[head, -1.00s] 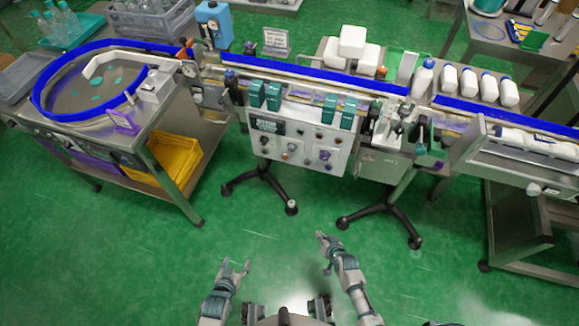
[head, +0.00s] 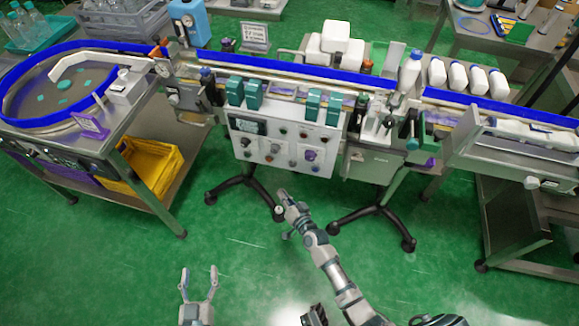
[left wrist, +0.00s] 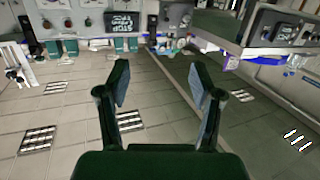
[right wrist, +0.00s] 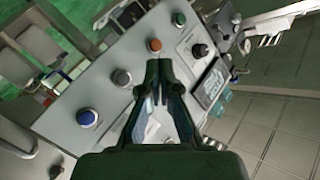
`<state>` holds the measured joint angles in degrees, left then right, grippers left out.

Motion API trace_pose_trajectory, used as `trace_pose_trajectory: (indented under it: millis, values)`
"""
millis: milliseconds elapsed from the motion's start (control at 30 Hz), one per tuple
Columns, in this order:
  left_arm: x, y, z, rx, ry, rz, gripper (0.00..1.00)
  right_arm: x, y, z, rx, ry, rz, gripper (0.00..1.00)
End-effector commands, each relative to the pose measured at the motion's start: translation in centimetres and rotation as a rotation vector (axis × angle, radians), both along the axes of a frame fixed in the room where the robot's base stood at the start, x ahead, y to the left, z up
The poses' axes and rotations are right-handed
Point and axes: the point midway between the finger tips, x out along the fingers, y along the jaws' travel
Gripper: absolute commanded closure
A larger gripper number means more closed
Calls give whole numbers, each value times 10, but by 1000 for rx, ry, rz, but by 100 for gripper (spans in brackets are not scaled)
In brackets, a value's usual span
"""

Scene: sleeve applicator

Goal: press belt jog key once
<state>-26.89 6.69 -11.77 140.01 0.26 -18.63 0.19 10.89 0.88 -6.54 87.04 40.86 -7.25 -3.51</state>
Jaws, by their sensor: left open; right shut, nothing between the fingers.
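The control panel (head: 285,148) is a pale box with a dark display and several keys and knobs, on the front of the conveyor. I cannot read which key is the belt jog. My right gripper (head: 283,194) is shut and empty, below and in front of the panel; its fingers (right wrist: 160,68) point toward the panel. My left gripper (head: 199,270) is open and empty, over the floor.
The conveyor with blue rails (head: 300,72) runs across the back. A round turntable (head: 65,95) stands at left above a yellow crate (head: 155,165). Black stand feet (head: 245,185) spread under the panel. The green floor in front is clear.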

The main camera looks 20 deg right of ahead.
Motion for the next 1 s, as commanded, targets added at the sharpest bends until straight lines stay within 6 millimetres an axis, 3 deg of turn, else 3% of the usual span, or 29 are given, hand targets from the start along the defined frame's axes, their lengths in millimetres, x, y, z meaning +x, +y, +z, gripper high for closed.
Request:
trace_pose_trajectory:
  millis: [267,700,1000]
  values:
    - [4,-9,18,-42,-150,-1,34,18,-17,-5,2,3,-1,100]
    - [-11,-6,73,-173,-553,5,34,63,-44,-3,-4,2,0,100]
    - [-18,-7,85,-195,-635,6,34,72,-52,-1,0,1,1,100]
